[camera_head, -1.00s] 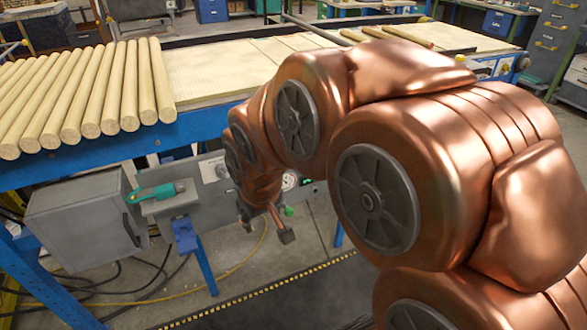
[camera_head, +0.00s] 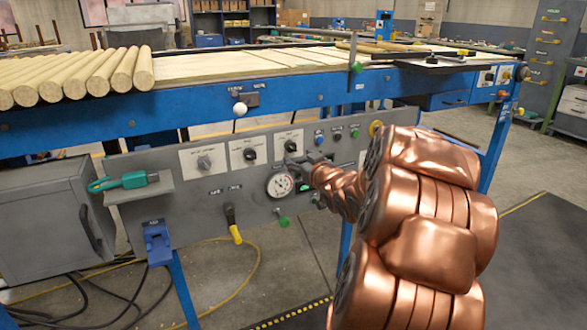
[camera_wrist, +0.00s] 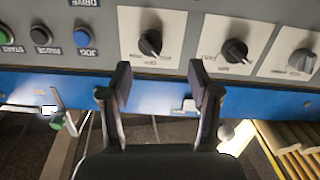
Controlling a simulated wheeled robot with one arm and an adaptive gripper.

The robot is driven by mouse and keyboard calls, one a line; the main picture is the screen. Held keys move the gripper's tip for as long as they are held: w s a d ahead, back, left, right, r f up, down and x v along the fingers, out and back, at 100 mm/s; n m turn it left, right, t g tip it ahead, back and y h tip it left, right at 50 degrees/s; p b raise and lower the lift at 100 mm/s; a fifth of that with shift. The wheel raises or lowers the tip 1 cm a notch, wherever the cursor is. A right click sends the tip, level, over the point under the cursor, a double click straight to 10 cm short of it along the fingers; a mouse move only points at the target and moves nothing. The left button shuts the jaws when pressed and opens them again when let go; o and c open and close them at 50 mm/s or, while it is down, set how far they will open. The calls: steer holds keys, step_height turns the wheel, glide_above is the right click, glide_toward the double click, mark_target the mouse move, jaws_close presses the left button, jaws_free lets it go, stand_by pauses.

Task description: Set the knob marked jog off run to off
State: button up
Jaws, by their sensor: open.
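The grey control panel (camera_head: 150,160) carries three rotary knobs on white plates: a grey knob (camera_head: 204,162) at left, a black knob (camera_head: 249,154) in the middle and a black knob (camera_head: 290,145) at right. Their labels are too small to read, so I cannot tell which is marked jog off run. My gripper (camera_wrist: 160,78) is open and empty. In the wrist view, turned upside down, the right black knob (camera_wrist: 150,43) lies just beyond the fingertips, apparently untouched. The middle black knob (camera_wrist: 235,50) and the grey knob (camera_wrist: 302,60) sit to its right.
A round gauge (camera_head: 280,185) is below the knobs, close to my gripper. Push buttons (camera_head: 337,136) sit right of them. A blue conveyor beam (camera_head: 200,110) with a white ball (camera_head: 240,109) runs above. A shelf with a green tool (camera_head: 125,181) and a yellow-tipped lever (camera_head: 235,232) stick out.

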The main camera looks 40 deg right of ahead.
mark_target(294, 149)
steer(key=shift+t, duration=0.5)
steer(key=shift+s+d+b+x, duration=0.1)
steer(key=shift+d+b+x, duration=0.25)
steer(key=shift+x, duration=0.9)
steer(key=shift+s+d+b+x, duration=0.1)
steer(key=shift+b+x, duration=0.45)
steer(key=shift+x, duration=0.7)
steer(key=shift+s+d+b+x, duration=0.1)
steer(key=shift+d+b+x, duration=0.25)
steer(key=shift+x, duration=0.9)
steer(key=shift+a+f, duration=0.1)
steer(key=shift+f, duration=0.1)
steer(key=c, duration=1.1)
steer(key=shift+c, duration=0.2)
